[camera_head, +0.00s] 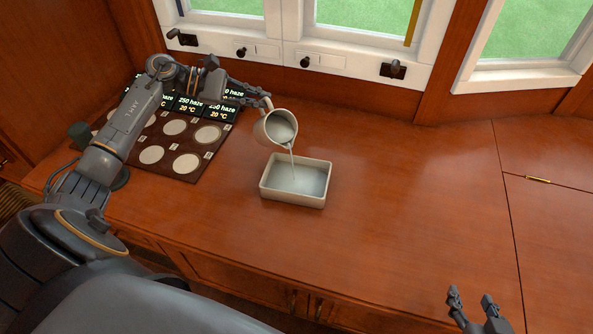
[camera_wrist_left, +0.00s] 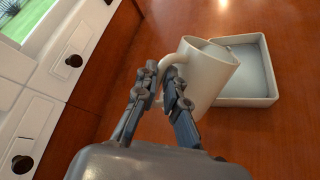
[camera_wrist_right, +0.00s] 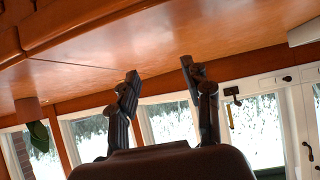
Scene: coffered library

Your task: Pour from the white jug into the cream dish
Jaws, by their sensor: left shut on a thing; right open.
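The white jug (camera_head: 268,128) is tilted in the air over the back edge of the cream dish, and a thin stream runs from its lip into the dish. The cream dish (camera_head: 264,190) is rectangular, stands on the wooden counter and holds pale liquid. My left gripper (camera_head: 262,101) is shut on the jug's handle. In the left wrist view the jug (camera_wrist_left: 205,78) is in front of the fingers (camera_wrist_left: 160,92), with the dish (camera_wrist_left: 248,102) beyond it. My right gripper (camera_head: 474,306) is open and empty at the lower right, well away from both; it also shows in the right wrist view (camera_wrist_right: 160,82).
A dark panel (camera_head: 187,161) with several pale round discs and lit displays reading "250 haze 20 °C" lies left of the dish. A dark green object (camera_head: 80,133) stands by my left arm. Windows line the back. The counter (camera_head: 420,190) right of the dish is clear.

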